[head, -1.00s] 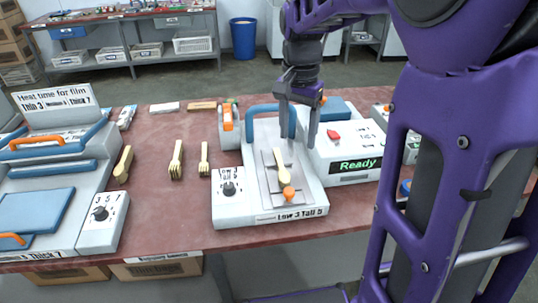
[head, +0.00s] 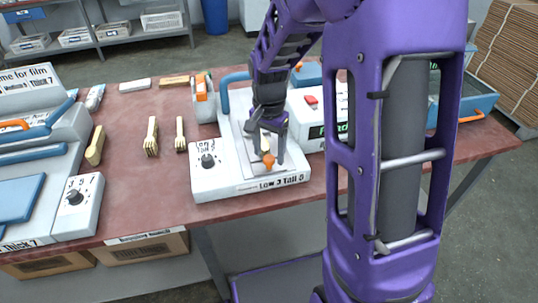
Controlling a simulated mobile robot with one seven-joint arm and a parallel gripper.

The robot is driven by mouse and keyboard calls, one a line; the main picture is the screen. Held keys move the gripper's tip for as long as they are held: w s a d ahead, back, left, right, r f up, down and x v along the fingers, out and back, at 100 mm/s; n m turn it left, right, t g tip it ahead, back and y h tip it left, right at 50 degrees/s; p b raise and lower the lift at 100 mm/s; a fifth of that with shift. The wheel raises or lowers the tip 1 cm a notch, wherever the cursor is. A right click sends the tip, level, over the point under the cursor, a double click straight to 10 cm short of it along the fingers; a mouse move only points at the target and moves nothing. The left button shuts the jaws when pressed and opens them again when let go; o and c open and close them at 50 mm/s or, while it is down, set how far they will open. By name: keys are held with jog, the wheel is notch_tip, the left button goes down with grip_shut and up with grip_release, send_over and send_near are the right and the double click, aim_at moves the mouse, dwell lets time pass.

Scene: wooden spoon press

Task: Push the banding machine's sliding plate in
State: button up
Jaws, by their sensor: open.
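The banding machine (head: 212,184) is the white unit near the table's front edge, with a black dial and a "Low 3" label on its front. Its grey sliding plate (head: 243,147) lies on top, with an orange knob (head: 268,160) at its near end. A wooden spoon lay on the plate earlier; now my gripper mostly covers that spot.
A blue handle (head: 234,80) arches at the machine's back. A white box with a display (head: 309,125) stands close on the right. Red tabletop (head: 140,190) is clear in front of the bundles.

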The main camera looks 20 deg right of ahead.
jog(key=shift+f, duration=0.6)
grip_shut()
dwell(1.1)
